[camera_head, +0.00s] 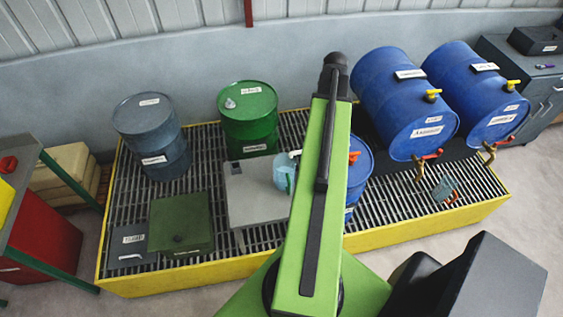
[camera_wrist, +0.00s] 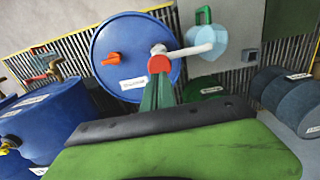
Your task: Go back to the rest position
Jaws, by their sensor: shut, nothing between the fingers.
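My gripper (camera_wrist: 158,90) shows in the wrist view as two dark green fingers, shut and empty. Its tips are in front of or near a red round knob (camera_wrist: 159,64) on a white curved spout (camera_wrist: 192,50); I cannot tell whether they touch. The spout sits on the face of a blue drum (camera_wrist: 112,42), which also has an orange tap. A light blue jug (camera_wrist: 207,41) with a green handle is by the spout's end. In the head view the jug (camera_head: 281,177) stands on a grey platform (camera_head: 252,206). There my green arm hides my gripper and part of the blue drum (camera_head: 361,171).
A yellow-edged grated pallet (camera_head: 200,277) carries a dark drum (camera_head: 152,138), a green drum (camera_head: 247,118) and two large blue drums (camera_head: 400,95) with taps lying on their sides. A red cabinet (camera_head: 43,240) is at left, a grey cabinet (camera_head: 545,95) at right.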

